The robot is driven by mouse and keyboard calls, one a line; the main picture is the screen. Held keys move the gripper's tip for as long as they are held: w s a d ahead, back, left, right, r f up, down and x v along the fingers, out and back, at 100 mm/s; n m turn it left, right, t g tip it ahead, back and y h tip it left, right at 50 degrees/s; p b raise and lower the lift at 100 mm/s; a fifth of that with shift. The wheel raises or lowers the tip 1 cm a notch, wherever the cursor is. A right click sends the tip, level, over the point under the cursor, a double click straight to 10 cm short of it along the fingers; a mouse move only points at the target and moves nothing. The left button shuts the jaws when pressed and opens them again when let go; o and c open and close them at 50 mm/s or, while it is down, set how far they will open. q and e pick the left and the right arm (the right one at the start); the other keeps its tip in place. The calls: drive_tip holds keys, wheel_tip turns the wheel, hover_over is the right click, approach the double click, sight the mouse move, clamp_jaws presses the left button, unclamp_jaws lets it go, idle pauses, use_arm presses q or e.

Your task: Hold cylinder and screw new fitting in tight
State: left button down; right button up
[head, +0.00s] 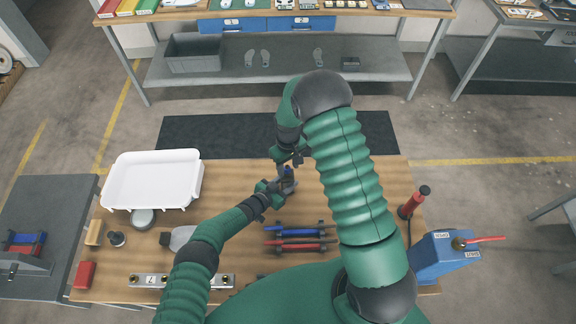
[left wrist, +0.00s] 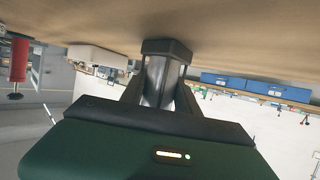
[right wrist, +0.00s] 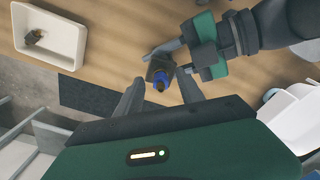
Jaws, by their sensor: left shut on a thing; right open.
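My left gripper (head: 277,188) is shut on a grey metal cylinder (left wrist: 160,85) with a dark square end block (left wrist: 167,48), above the wooden table. In the right wrist view the cylinder's dark end (right wrist: 157,66) faces the camera, and a blue fitting (right wrist: 160,83) sits at it. I cannot tell how deep the fitting is seated. My right gripper (right wrist: 160,88) is open, its two fingers on either side of the blue fitting with gaps showing. In the head view my right arm hides part of the workspace.
A white tray (head: 112,196) is at the table's left. Blue and red-handled tools (head: 300,233) lie in front on a rack. A red-topped post (head: 410,204) and a blue box (head: 436,262) stand at right. A small white bin (right wrist: 78,48) holds a brass-coloured part.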

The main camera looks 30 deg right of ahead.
wheel_tip(320, 180, up, 12)
idle(0.3)
drive_tip(key=shift+f, duration=0.1)
drive_tip(key=shift+c, duration=0.4)
drive_tip(key=m, duration=0.4)
hover_over(288, 166)
drive_tip(key=f, duration=0.5)
drive_tip(key=shift+w, duration=0.2)
wheel_tip(288, 166, down, 8)
drive_tip(key=shift+r, duration=0.2)
